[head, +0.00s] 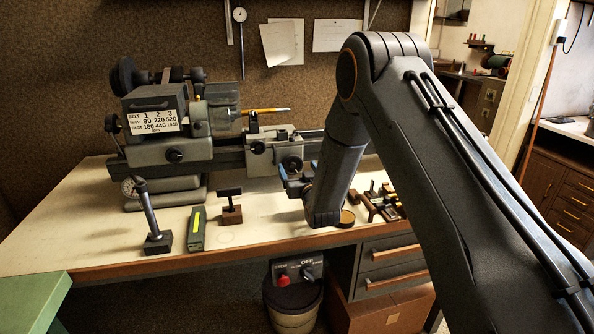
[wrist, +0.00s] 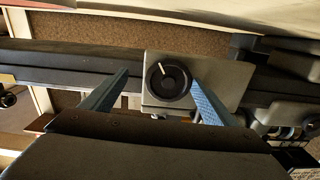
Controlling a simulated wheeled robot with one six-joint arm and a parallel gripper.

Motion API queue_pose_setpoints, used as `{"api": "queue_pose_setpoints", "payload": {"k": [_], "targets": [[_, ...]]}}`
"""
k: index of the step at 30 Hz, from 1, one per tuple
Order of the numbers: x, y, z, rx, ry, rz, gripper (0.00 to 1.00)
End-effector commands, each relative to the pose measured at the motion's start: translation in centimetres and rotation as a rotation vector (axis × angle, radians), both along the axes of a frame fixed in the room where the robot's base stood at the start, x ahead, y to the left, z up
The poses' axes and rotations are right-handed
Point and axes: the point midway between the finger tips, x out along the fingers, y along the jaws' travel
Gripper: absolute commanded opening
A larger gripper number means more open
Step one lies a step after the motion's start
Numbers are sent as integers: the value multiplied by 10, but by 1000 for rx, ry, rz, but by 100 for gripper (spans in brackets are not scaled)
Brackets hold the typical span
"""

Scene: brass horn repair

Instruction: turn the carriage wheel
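The carriage wheel (wrist: 168,80) is a round black wheel with a short white mark on its rim, on the face of the grey carriage (wrist: 228,82). In the head view the carriage (head: 281,148) sits on the lathe bed, with the dark wheel (head: 292,163) low on its front. My gripper (wrist: 155,92) is open, with two blue fingers apart. In the wrist view the wheel appears between the fingers, close to the right one; I cannot tell whether they touch. In the head view my gripper (head: 292,180) is in front of the carriage, partly hidden by my wrist.
The lathe headstock (head: 160,118) is left of the carriage. On the bench (head: 90,235) stand a dark post on a block (head: 157,240), a green box (head: 197,229) and a small wooden stand (head: 231,207). A tool rack (head: 378,204) is right of my wrist. The front left bench is clear.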

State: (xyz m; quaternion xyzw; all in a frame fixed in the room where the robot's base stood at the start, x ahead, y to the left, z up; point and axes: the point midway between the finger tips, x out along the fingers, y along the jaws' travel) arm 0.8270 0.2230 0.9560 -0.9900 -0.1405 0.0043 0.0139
Motion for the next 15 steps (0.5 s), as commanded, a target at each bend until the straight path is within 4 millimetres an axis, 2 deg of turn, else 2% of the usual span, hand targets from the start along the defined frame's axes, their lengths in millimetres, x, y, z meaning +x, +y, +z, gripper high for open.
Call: {"api": "queue_pose_setpoints", "payload": {"k": [15], "targets": [[2, -4, 2, 3, -4, -10, 77]]}}
